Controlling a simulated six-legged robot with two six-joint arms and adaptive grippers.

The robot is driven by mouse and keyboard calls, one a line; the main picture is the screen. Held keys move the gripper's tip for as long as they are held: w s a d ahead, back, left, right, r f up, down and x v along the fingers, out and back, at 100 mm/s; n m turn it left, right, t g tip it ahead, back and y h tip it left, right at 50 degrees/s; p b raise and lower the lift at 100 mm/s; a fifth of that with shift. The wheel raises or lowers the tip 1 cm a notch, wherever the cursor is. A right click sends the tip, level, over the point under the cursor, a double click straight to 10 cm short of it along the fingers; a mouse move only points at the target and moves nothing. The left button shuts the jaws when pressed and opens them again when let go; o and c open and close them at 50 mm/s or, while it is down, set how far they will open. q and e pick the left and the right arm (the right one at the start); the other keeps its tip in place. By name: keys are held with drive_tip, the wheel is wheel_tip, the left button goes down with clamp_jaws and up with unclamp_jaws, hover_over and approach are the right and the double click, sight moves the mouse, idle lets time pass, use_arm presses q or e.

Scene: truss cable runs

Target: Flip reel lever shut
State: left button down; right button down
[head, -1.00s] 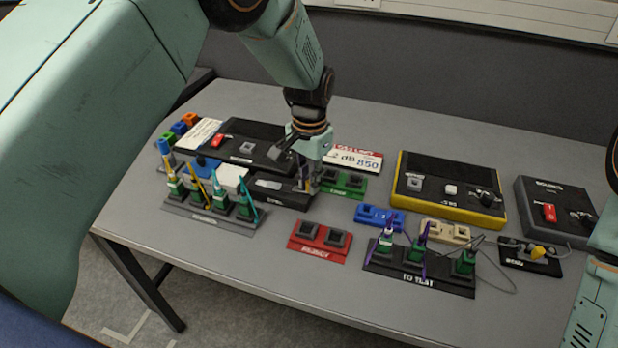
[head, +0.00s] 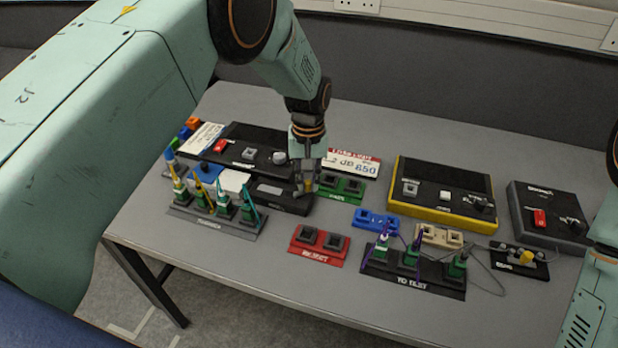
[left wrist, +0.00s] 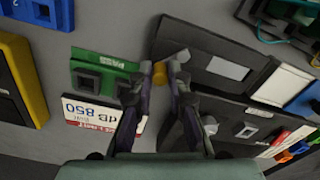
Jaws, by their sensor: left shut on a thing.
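The reel unit appears to be the low black box (head: 270,193) with a grey window, just left of my left gripper. It also shows in the left wrist view (left wrist: 205,52). My left gripper (head: 306,188) points down at the box's right end. In the left wrist view my left gripper (left wrist: 165,75) has its fingers on either side of a small yellow-orange piece, which looks like the reel lever (left wrist: 159,76). The gripper is shut on it. The fingers hide most of the lever, so its angle is unclear. My right gripper is out of view.
A green two-socket block (head: 342,187) stands close right of the gripper, with a white limit card (head: 352,165) behind it. A black panel (head: 240,146) lies behind the box. A red block (head: 319,244) and a cable rack (head: 217,222) stand in front.

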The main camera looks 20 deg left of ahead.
use_arm(q)
drive_tip(key=shift+w+a+r+n, duration=0.2)
drive_tip(key=shift+w+n, duration=0.15)
drive_tip(key=shift+n, duration=0.45)
drive_tip(key=c, duration=1.7)
unclamp_jaws()
drive_tip(key=o, duration=0.4)
drive_tip(key=shift+s+f, duration=0.1)
drive_tip(key=shift+s, duration=0.05)
wheel_tip(320, 180, up, 12)
